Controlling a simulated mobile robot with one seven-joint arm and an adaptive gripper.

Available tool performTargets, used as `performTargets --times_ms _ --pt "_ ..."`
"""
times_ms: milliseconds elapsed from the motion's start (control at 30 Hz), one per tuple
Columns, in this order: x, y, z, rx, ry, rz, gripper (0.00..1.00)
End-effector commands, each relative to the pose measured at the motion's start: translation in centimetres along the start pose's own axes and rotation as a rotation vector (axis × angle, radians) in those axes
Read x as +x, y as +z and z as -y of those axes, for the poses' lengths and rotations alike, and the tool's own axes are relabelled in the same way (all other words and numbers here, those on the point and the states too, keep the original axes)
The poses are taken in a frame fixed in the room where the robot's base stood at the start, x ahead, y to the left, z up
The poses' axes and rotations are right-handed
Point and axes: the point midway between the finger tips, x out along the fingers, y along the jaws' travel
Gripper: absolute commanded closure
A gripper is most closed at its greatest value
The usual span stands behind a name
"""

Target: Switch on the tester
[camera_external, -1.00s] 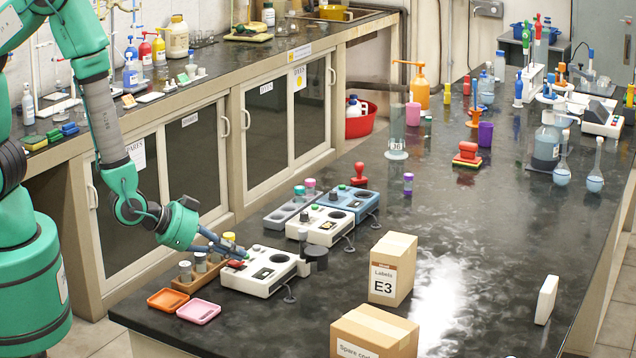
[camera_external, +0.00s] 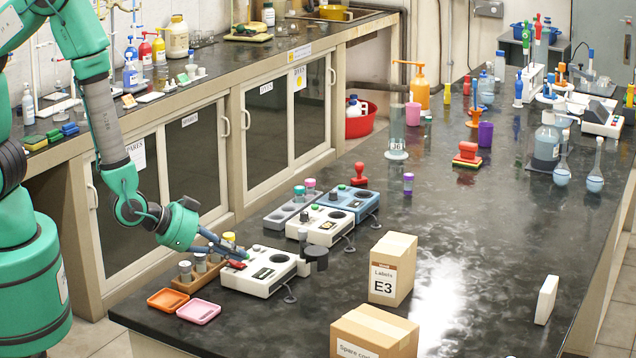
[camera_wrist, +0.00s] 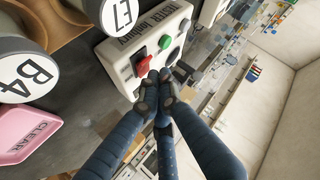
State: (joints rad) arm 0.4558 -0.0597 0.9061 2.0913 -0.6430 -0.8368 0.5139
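In the wrist view, the tester (camera_wrist: 123,61) has a printed label, a red rocker switch (camera_wrist: 139,60) and a green button (camera_wrist: 165,41). My gripper (camera_external: 243,255) is low over the tester's left part, close to the red switch. In the wrist view my gripper (camera_wrist: 158,80) has its fingertips together with nothing between them, beside the red switch and green button. I cannot tell whether a fingertip touches the tester.
A wooden rack (camera_external: 183,287) with labelled cylinders stands left of the tester. Orange (camera_external: 167,299) and pink (camera_external: 199,311) trays lie in front. A white device (camera_external: 317,238) and a blue one (camera_external: 372,205) stand behind. Carton E3 (camera_external: 397,250) stands to the right.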

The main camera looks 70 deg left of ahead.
Motion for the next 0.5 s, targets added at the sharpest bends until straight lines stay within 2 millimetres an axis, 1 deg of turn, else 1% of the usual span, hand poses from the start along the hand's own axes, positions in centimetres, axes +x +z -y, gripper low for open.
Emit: performTargets --times_ms 233,500 --pt "-0.74 -0.63 0.54 0.0 0.0 0.0 1.0" --pt "-0.86 -0.67 0.63 0.0 0.0 0.0 1.0"
